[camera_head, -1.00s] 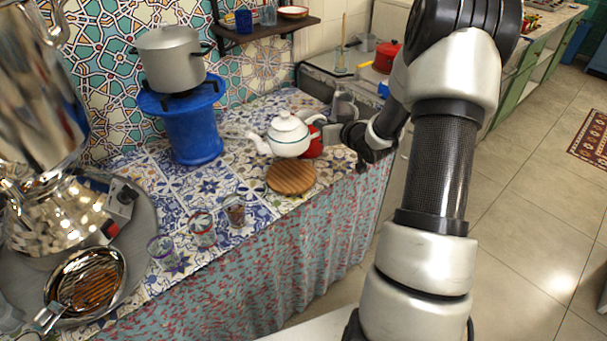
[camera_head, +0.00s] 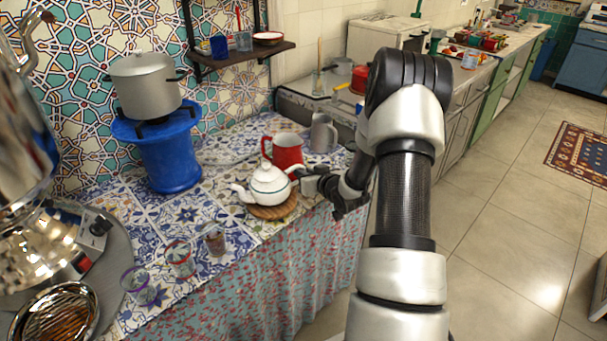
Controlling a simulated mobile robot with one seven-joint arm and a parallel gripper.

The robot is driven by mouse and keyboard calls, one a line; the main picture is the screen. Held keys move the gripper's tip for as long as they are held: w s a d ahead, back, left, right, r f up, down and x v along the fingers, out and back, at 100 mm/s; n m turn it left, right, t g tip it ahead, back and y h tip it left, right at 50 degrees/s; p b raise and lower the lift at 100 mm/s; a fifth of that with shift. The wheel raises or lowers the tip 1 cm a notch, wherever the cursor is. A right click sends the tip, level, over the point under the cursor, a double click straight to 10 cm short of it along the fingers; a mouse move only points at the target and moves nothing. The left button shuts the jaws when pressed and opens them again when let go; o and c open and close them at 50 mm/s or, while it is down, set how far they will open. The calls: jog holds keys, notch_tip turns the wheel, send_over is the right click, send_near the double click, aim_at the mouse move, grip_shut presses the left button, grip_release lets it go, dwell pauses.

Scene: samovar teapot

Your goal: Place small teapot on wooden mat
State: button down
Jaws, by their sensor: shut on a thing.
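The small white teapot (camera_head: 268,186) is upright at the front right of the tiled counter. Its spout points left and its handle is on the right. The round wooden mat (camera_head: 274,211) lies directly under it, with its front and right rim showing. The teapot's base looks to be on the mat or just above it; I cannot tell if they touch. My gripper (camera_head: 302,178) reaches in from the right and is shut on the teapot's handle side. The fingertips are partly hidden by the teapot and my wrist.
A red mug (camera_head: 284,151) and a grey pitcher (camera_head: 323,134) stand behind the teapot. Several glasses, such as one (camera_head: 214,238), stand to the left near the front edge. A blue stand (camera_head: 170,160) holds a large pot (camera_head: 145,87). A wall shelf (camera_head: 241,58) is above.

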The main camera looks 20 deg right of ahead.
jog(key=c, duration=1.7)
grip_release()
jog(key=shift+r, duration=0.2)
jog(key=p+v, duration=0.1)
jog(key=v, duration=1.1)
jog(key=shift+f, duration=0.15)
